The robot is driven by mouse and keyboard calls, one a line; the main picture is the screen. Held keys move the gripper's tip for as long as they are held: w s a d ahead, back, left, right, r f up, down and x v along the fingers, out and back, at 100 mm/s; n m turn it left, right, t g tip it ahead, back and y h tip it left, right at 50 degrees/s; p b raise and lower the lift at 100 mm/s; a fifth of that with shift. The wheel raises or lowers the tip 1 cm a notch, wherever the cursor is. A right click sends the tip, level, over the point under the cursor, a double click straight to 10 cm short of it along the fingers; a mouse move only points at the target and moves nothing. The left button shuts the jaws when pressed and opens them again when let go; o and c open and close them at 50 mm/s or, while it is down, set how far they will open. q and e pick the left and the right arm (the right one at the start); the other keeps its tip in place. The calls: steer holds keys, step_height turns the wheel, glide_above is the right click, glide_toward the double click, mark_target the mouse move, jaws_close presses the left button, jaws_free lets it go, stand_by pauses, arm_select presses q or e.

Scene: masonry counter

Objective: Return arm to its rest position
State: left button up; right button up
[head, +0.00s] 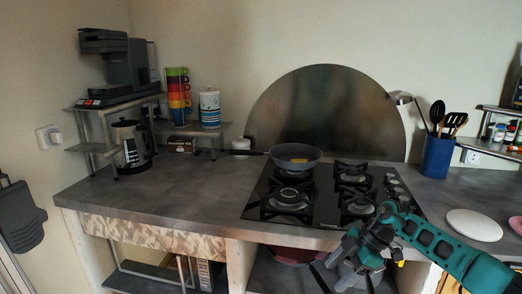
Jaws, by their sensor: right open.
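My right arm, teal and black, comes in from the lower right. Its gripper (337,270) is open, with nothing visible between its fingers. It is in front of the counter's front edge, below the gas hob (318,205) in the picture. My left gripper is not in view. A dark frying pan (295,157) sits on the rear left burner with something yellow in it. Its handle points left.
The grey counter (190,205) is clear left of the hob. A blue utensil holder (436,157) and a white plate (474,225) are on the right. Pots sit on the shelf below.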

steer(key=s+a+f+m+t+y, duration=0.1)
steer(key=s+a+t+y, duration=0.25)
steer(key=a, duration=0.55)
steer(key=s+a+t+y, duration=0.3)
steer(key=s+a+y, duration=0.15)
steer(key=a, duration=0.55)
steer(key=s+d+f+m+t+h, duration=0.2)
steer(key=s+d+f+m+h, duration=0.3)
steer(key=s, duration=0.4)
steer(key=s+d+f+m+t+h, duration=0.1)
steer(key=s+d+f+m+h, duration=0.4)
steer(key=s+d+m+h, duration=0.2)
steer(key=s+d+m, duration=0.2)
steer(key=s+m, duration=0.1)
steer(key=shift+s+d+f+m+t+h, duration=0.15)
steer(key=shift+d+f+m+t+h, duration=0.05)
steer(key=shift+f+m+t+h, duration=0.15)
